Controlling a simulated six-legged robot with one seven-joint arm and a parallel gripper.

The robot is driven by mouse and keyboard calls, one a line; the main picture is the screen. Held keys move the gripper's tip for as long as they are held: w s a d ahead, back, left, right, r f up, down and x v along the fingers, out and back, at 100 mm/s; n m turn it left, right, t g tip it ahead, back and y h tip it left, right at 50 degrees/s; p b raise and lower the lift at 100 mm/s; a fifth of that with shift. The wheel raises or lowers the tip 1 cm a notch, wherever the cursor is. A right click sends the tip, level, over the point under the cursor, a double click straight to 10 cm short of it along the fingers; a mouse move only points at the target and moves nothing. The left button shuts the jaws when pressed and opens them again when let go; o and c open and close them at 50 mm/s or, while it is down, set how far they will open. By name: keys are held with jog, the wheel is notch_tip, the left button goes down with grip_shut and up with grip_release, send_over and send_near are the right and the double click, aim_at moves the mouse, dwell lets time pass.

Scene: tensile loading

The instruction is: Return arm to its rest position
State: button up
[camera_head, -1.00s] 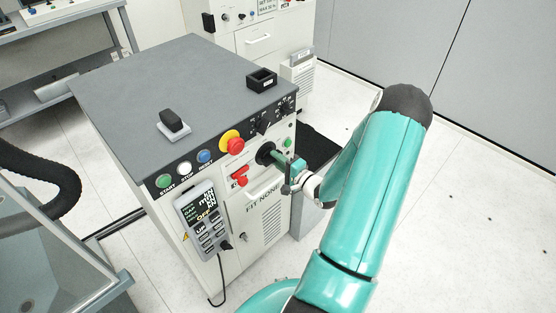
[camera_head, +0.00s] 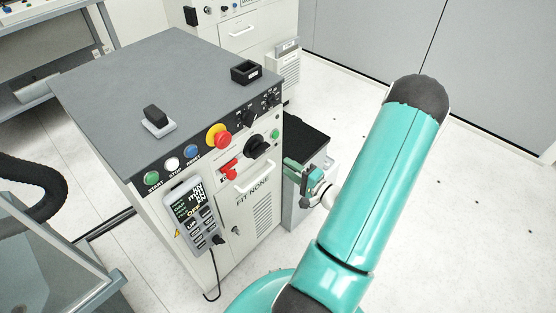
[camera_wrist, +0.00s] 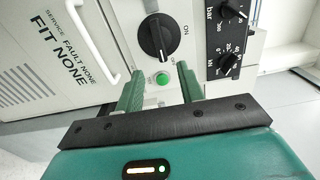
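My gripper (camera_head: 297,168) is in front of the right side of the machine's front panel in the head view. In the wrist view my gripper (camera_wrist: 158,88) shows two green fingers spread apart with nothing between them. The black rotary knob (camera_head: 257,146) on the panel is clear of the fingers. It also shows in the wrist view (camera_wrist: 157,38), beyond the fingertips and near an "ON" label. A green button (camera_wrist: 162,78) appears between the fingers in that view, apart from them. My teal arm is bent and raised on the right of the head view.
The machine cabinet (camera_head: 110,85) carries a red and yellow emergency button (camera_head: 218,136), a red switch (camera_head: 229,169), a door handle (camera_head: 255,177) and a hanging pendant (camera_head: 193,210). A dark-topped bin (camera_head: 305,143) stands behind my gripper. Open floor (camera_head: 470,220) lies to the right.

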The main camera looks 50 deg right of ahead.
jog(key=s, duration=0.2)
jog(key=shift+s, duration=0.4)
jog(key=shift+s, duration=0.1)
